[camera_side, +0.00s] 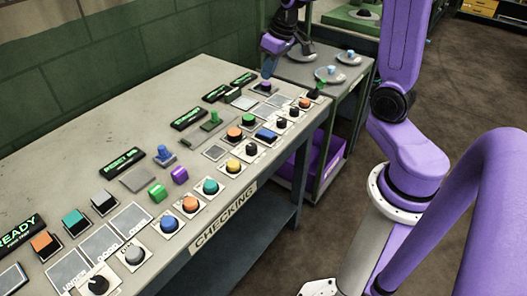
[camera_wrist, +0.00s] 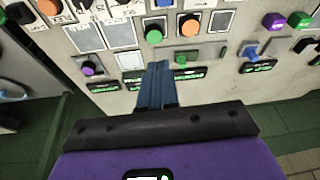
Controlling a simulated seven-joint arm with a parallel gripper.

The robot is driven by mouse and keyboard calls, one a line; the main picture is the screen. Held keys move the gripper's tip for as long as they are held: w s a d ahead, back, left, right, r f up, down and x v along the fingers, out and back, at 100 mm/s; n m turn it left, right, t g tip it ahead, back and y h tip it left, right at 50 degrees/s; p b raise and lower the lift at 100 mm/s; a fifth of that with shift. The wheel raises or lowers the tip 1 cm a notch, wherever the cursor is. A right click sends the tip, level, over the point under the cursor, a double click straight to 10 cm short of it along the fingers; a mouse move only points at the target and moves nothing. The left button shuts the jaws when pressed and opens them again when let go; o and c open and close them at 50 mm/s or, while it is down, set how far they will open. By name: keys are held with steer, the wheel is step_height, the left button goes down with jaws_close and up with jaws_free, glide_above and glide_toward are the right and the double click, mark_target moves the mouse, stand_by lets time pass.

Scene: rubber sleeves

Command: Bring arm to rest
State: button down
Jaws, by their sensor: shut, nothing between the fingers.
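My gripper (camera_side: 266,72) hangs over the far end of the long grey workbench (camera_side: 205,92) in the side view. In the wrist view my gripper's blue fingers (camera_wrist: 157,68) are together with nothing between them. They point at the bench top, near a green button (camera_wrist: 153,37) and lit green labels. Whether the fingertips touch anything cannot be told.
The bench holds rows of coloured buttons, knobs and blocks, including a green block (camera_side: 157,192) and a purple block (camera_side: 180,175). A side table (camera_side: 300,72) with small plates (camera_side: 330,75) stands beyond. Open floor (camera_side: 455,85) lies to the right.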

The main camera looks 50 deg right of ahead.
steer(key=s+a+n+g, duration=0.2)
steer(key=s+a+n, duration=0.4)
steer(key=s+a, duration=0.7)
steer(key=s+a+f+n+g, duration=0.1)
steer(key=s+n, duration=0.4)
steer(key=s, duration=0.9)
steer(key=shift+a, duration=0.3)
steer(key=shift+w, duration=0.1)
